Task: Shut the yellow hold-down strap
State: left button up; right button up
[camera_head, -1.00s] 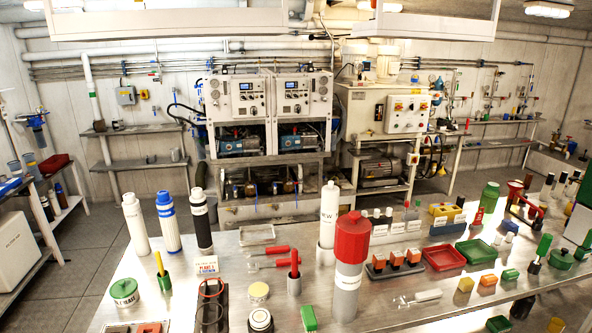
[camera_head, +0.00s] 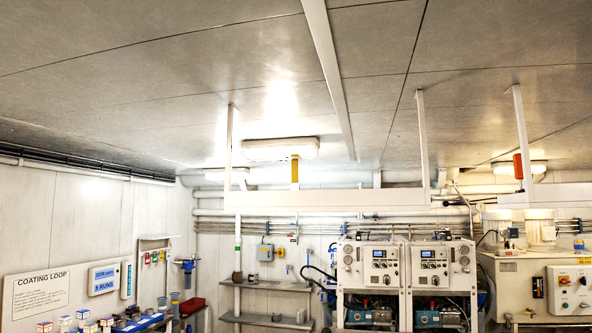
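A narrow yellow strip, which looks like the yellow hold-down strap (camera_head: 295,171), stands upright above the top edge of the white overhead rack (camera_head: 325,199). It is in the upper middle of the head view, just below a lit ceiling lamp. Its lower end is hidden behind the rack's front board. From here it looks raised rather than lying flat, but its hinge and catch do not show. Neither of my grippers is in view.
White posts hang the rack from the ceiling. A second overhead board (camera_head: 560,195) with an orange-red piece (camera_head: 518,167) is at the right. Below stand the twin watermaker cabinets (camera_head: 405,265). A side bench (camera_head: 150,325) with small boxes is at lower left.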

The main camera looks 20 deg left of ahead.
aim_at(295, 168)
jog(key=i+j+z, duration=0.1)
jog(key=i+j, duration=0.5)
jog(key=i, duration=0.15)
